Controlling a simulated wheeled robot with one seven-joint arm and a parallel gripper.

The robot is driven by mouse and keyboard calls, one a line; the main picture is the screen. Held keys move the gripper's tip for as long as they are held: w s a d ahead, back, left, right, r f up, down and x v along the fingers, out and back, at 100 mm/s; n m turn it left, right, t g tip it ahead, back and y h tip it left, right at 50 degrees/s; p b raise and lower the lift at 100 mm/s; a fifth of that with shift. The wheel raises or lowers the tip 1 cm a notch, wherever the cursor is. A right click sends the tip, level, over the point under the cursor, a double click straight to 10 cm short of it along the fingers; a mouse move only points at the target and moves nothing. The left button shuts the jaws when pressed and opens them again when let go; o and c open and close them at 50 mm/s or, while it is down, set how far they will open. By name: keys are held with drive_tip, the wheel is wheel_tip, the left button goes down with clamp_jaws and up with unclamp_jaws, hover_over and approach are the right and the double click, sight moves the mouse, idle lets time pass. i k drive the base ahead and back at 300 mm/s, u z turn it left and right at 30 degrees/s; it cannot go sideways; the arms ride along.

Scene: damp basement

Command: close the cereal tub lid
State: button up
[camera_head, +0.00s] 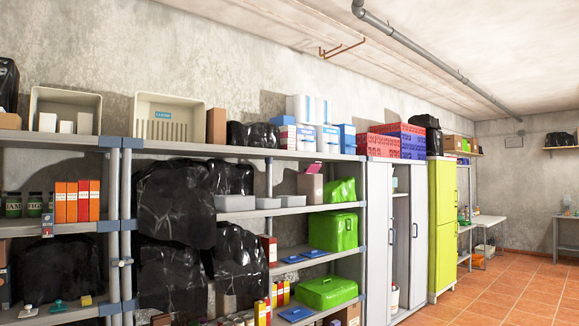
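I cannot pick out the cereal tub or its lid for certain. A cream open-fronted bin (167,117) with a small blue label stands on the top shelf at left, and a similar bin (63,112) stands farther left. Green lidded containers stand on the right-hand shelves, one on the middle shelf (332,233) and one lower down (327,292). Flat blue lid-like pieces (322,254) lie on the shelves beside them. The small labels are too small to read surely. My gripper is not in view.
Metal shelving (230,150) fills the left and middle, with black bags (175,205), grey trays (236,203), jars and boxes. Red and blue crates (398,130) sit on top of a grey cabinet (378,230) with an open front. A lime cabinet (443,220) follows. The tiled floor (510,290) at right is clear.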

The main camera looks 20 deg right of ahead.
sight(314, 168)
drive_tip(key=z, duration=0.15)
drive_tip(key=i, duration=0.6)
drive_tip(key=z, duration=0.85)
drive_tip(key=i, duration=2)
drive_tip(key=z, duration=0.2)
drive_tip(key=i, duration=2)
drive_tip(key=u, duration=0.35)
